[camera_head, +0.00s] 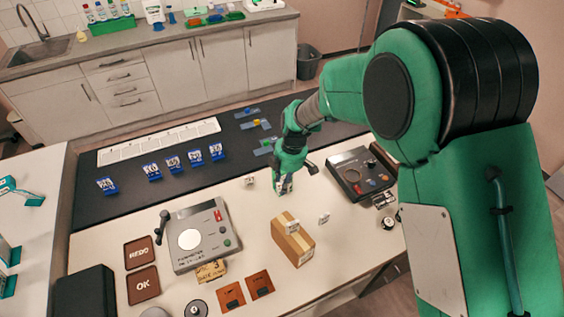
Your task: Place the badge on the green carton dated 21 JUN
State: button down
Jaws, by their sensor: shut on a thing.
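My gripper (289,172) is at the end of the green arm, low over the middle of the white table. It is shut on a small pale thing (284,187) with dark marks, too small to identify. A brown carton with a pale strip (292,240) stands on the table in front of my gripper. Small white pieces lie left of my gripper (250,181) and right of the carton (323,218); I cannot tell whether either is the badge. I cannot make out a green carton dated 21 JUN, and no date is readable.
A grey device with a round white plate (198,236) stands at left, beside REDO (139,252) and OK (142,285) trays. A dark device (361,173) stands right of my gripper. Several blue stands (173,164) and a white strip (158,142) occupy the black mat (110,213).

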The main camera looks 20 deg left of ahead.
jog(key=shift+m, duration=0.7)
jog(key=d+r+p, duration=0.1)
jog(key=d, duration=0.1)
jog(key=d+r+p, duration=0.1)
jog(key=d+r, duration=0.1)
jog(key=shift+r, duration=0.1)
jog(key=shift+a, duration=0.1)
jog(key=w+a, duration=0.3)
jog(key=w, duration=0.1)
jog(key=w+a+f+p, duration=0.1)
jog(key=w+a, duration=0.2)
jog(key=w, duration=0.1)
jog(key=w+a, duration=0.3)
jog(key=w, duration=0.2)
jog(key=shift+f, duration=0.25)
jog(key=shift+f+p, duration=0.3)
jog(key=shift+f, duration=1.4)
jog(key=shift+f, duration=0.2)
